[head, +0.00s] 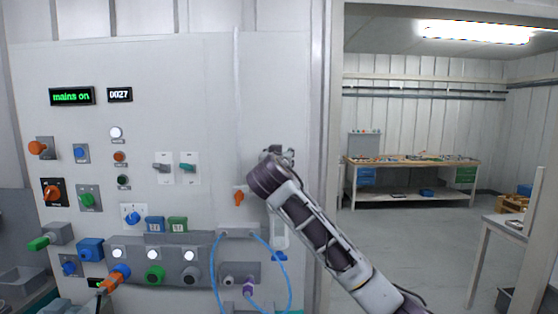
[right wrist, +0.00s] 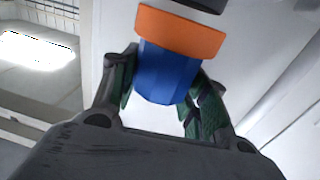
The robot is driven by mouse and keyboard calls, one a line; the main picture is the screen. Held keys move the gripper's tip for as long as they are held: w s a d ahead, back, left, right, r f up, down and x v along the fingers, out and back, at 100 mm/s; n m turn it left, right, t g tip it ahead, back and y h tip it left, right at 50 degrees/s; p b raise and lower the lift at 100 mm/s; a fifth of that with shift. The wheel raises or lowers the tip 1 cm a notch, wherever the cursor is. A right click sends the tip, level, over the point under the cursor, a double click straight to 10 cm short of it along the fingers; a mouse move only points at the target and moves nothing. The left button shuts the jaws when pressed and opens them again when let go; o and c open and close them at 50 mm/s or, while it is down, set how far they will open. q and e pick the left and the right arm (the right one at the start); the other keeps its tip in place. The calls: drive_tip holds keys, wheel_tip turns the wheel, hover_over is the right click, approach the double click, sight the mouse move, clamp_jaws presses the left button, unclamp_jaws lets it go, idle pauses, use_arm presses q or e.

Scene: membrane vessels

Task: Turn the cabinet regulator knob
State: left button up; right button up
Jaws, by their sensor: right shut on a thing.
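The regulator knob (right wrist: 166,72) fills the middle of the right wrist view. It is blue and faceted, with an orange collar (right wrist: 180,32) beyond it and a dark part past that. My right gripper (right wrist: 163,88) has its green-padded fingers on both sides of the blue knob and is shut on it. In the head view my right arm comes in from the lower right, and the right gripper (head: 280,154) is at the right part of the grey cabinet panel (head: 215,90). The arm and gripper hide the knob there. My left gripper is not in view.
Several switches and knobs cover the panel on the left, including an orange handle (head: 239,197) close to my right wrist. Blue hoses (head: 289,280) loop below. Right of the cabinet, an open doorway shows a room with a workbench (head: 412,162).

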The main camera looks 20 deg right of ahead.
drive_tip(key=shift+f+m+h, duration=0.2)
drive_tip(key=shift+m+h, duration=0.1)
drive_tip(key=shift+h, duration=0.1)
drive_tip(key=o, duration=1)
drive_tip(key=shift+s+a+r, duration=0.1)
drive_tip(key=v, duration=1.2)
drive_tip(key=shift+r, duration=0.1)
